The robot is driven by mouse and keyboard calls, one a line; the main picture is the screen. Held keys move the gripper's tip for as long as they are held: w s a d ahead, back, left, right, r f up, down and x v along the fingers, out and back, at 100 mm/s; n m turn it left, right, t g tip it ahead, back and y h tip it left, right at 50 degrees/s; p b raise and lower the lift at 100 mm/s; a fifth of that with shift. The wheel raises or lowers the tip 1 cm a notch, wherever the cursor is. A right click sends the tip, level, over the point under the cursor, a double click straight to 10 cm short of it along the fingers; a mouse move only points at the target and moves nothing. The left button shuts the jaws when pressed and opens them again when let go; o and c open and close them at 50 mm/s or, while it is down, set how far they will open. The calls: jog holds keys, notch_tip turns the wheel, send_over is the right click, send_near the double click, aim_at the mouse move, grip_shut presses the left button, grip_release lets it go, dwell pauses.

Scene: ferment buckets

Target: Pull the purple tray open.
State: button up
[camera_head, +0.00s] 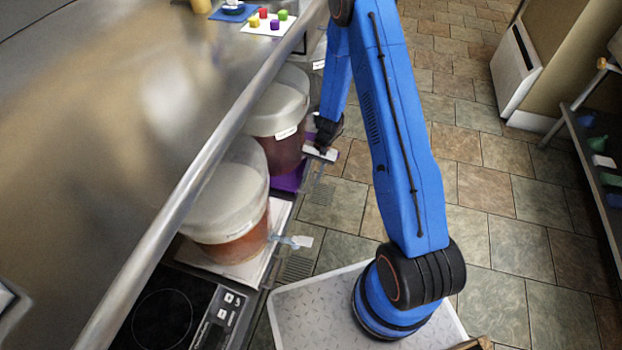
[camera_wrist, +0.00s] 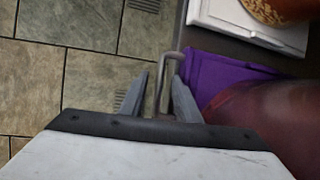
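The purple tray (camera_head: 290,180) sits under a bucket of dark red liquid (camera_head: 276,118), low along the counter's side. In the wrist view the flat purple tray (camera_wrist: 222,76) lies right of my fingers, with the dark red bucket (camera_wrist: 265,122) standing on it. A grey bar handle (camera_wrist: 161,84) on the tray's front edge lies between my two fingertips. My gripper (camera_wrist: 160,76) is open around the handle, with a gap showing beside the bar. In the head view my gripper (camera_head: 321,153) is at the tray's front, its fingers too small to read.
A bucket of orange liquid (camera_head: 232,205) with a blue tap stands on a white tray (camera_head: 275,222) nearer the camera. A hotplate (camera_head: 165,312) is at lower left. The metal counter (camera_head: 110,110) overhangs on the left. Tiled floor (camera_head: 330,205) in front is clear.

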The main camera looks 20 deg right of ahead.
grip_shut()
jog(key=s+d, duration=0.8)
jog(key=d, duration=0.4)
jog(key=s+d, duration=0.8)
jog(key=d, duration=0.5)
jog(key=shift+s, duration=0.35)
grip_release()
jog(key=v, duration=1.7)
jog(key=shift+r, duration=0.2)
